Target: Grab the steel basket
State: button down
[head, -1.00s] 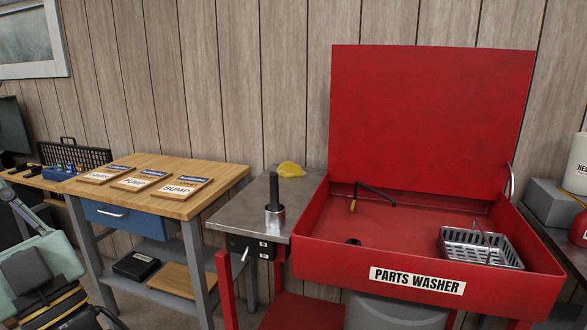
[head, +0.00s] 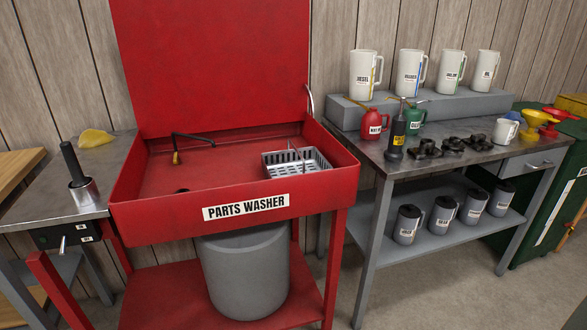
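The steel basket (head: 286,163) is a silver slotted tray with a thin raised handle. It sits inside the red parts washer (head: 130,215), at the right end of the basin, near the front wall. Its lower part is hidden by the basin's front rim. My gripper is not in view, and the basket stands clear of any arm.
The washer's red lid (head: 215,65) stands open behind the basin, and a black spout (head: 205,141) bends over it. A steel table (head: 62,200) adjoins on the left. A bench (head: 480,158) with jugs and cans stands right. Grey floor (head: 440,285) shows in front.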

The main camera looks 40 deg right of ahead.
aim_at(289, 163)
jog(key=i+l, duration=0.1)
jog(key=i, duration=0.25)
jog(key=i+l, duration=0.1)
jog(key=i, duration=0.2)
jog(key=i+z, duration=0.15)
jog(key=z, duration=2.1)
